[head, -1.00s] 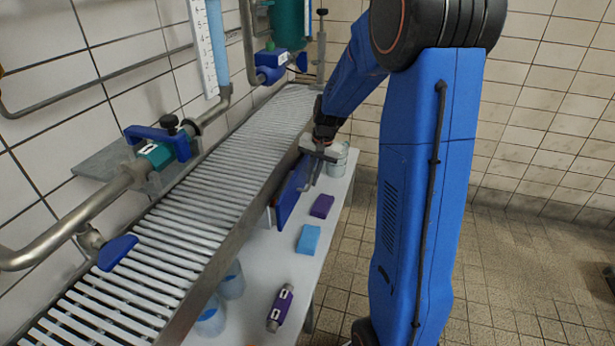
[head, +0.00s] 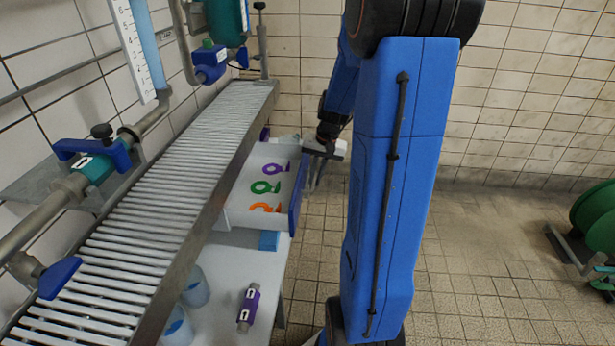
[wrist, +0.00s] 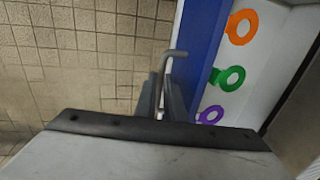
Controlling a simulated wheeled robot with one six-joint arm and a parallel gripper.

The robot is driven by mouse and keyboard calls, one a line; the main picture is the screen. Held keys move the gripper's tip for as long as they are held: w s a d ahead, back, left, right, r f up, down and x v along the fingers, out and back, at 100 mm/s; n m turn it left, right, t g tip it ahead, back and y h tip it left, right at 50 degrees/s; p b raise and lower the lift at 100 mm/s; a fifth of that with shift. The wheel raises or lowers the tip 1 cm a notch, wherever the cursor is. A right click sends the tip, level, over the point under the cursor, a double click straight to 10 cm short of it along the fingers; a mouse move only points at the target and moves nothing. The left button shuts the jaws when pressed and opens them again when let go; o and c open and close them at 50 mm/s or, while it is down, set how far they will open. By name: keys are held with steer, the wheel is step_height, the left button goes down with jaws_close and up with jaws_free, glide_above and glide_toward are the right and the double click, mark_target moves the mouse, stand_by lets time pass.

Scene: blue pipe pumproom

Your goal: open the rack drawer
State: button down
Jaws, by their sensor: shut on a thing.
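The rack drawer (head: 240,216) is pulled out from under the slatted rack in the head view. It is a white tray with a blue front (head: 296,196). Purple, green and orange ring-shaped pieces lie in it. In the wrist view the blue front (wrist: 203,50) runs beside a grey bar handle (wrist: 168,85). My gripper (head: 318,172) is at the outer side of the drawer front. In the wrist view my gripper (wrist: 163,98) has its fingers around the handle and is shut on it. The handle is mostly hidden in the head view.
The slatted rack (head: 170,200) runs above the drawer along the tiled wall. A green reel (head: 597,220) is at the far right. The tiled floor between is clear.

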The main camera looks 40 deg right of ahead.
steer(key=shift+s, duration=0.1)
steer(key=c, duration=1.8)
jaws_free()
steer(key=shift+c, duration=0.2)
step_height(320, 180, up, 17)
steer(key=s+d, duration=0.2)
steer(key=shift+s+d, duration=0.2)
steer(key=shift+d, duration=0.05)
